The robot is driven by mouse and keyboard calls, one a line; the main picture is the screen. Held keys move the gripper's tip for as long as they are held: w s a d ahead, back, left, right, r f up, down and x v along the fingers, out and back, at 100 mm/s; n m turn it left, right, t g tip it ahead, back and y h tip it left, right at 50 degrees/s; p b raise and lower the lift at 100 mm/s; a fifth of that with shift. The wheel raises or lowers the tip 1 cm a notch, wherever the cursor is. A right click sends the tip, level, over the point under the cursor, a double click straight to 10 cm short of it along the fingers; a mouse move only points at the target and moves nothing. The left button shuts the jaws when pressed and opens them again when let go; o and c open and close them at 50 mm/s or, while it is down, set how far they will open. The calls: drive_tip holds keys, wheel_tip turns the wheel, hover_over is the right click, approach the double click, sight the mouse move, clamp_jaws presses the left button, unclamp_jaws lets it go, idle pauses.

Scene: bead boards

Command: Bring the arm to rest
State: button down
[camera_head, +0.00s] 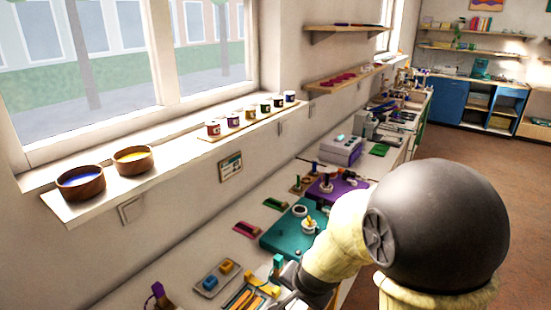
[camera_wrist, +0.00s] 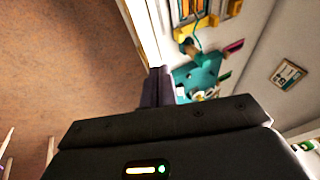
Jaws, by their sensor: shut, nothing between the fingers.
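My arm reaches from the lower right of the head view over the near edge of the long counter (camera_head: 205,258). My gripper (camera_wrist: 158,76) shows in the wrist view as two dark fingers side by side, shut and empty. In that view its tips are beside the counter's edge, with brown floor to the left. In the head view my forearm and dark wrist cover part of the counter, and the fingertips cannot be made out.
A teal board (camera_head: 283,237) with pegs and a purple board (camera_head: 331,191) lie on the counter. A grey tray (camera_head: 204,290) with two blocks is nearer. Wooden bowls (camera_head: 80,184) and several small pots stand on the windowsill. The floor (camera_head: 400,164) is clear.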

drive_tip(key=s+d+r+n+g+h, duration=0.1)
drive_tip(key=s+d+r+n+g, duration=0.1)
drive_tip(key=s+d+n, duration=0.5)
drive_tip(key=s+d, duration=0.2)
drive_tip(key=s, duration=0.1)
drive_tip(key=shift+d, duration=0.4)
